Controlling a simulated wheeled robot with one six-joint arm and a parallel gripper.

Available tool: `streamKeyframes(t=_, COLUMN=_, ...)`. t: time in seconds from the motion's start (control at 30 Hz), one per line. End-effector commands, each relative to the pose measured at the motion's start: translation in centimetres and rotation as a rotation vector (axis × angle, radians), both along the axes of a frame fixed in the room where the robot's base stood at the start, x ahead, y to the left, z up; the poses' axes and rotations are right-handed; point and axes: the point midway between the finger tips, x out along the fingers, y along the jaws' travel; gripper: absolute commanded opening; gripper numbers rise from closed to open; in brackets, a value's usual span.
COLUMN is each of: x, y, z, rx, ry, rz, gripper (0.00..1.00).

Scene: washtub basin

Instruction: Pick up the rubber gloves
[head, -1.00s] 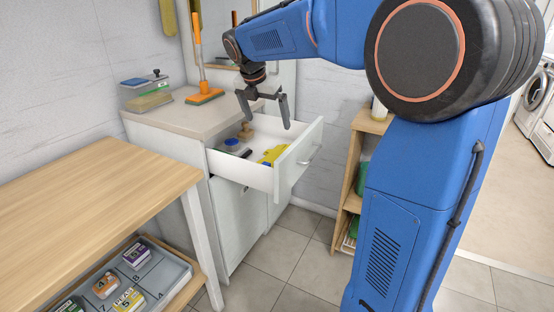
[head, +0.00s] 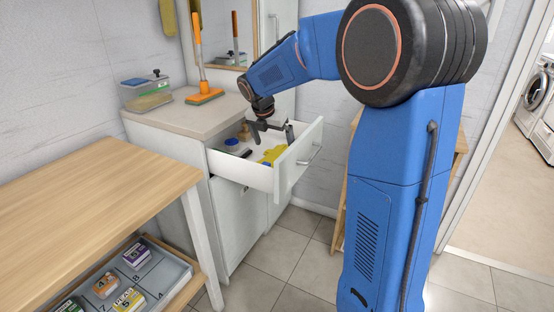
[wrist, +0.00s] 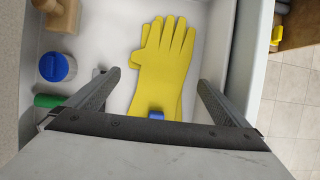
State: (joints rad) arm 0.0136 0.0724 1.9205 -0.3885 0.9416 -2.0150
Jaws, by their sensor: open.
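The yellow rubber gloves (wrist: 163,75) lie flat in the open white drawer, with their fingers toward the top of the wrist view. In the head view the gloves (head: 272,155) show near the drawer front. My gripper (head: 270,138) is above the drawer, pointing down. In the wrist view the open fingers of my gripper (wrist: 158,78) stand on either side of the gloves, apart from them. A small blue piece (wrist: 156,115) shows at the gloves' lower end, which is partly hidden by my gripper.
The drawer (head: 240,173) also holds a blue-lidded jar (wrist: 57,67), a wooden item (wrist: 60,12) and a green item (wrist: 47,100), all left of the gloves. The drawer front wall (wrist: 248,60) is close on the right.

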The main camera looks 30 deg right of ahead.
Motion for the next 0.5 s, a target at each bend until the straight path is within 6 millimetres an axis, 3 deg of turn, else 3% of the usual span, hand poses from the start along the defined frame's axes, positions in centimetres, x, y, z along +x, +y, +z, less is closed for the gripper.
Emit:
streamKeyframes(t=0.3, x=0.5, y=-1.1, z=-3.7, rx=-0.001, ry=0.003, rz=-0.001, gripper=1.00)
streamKeyframes(t=0.5, x=0.8, y=-1.4, z=-4.7, rx=-0.001, ry=0.001, rz=0.000, gripper=1.00)
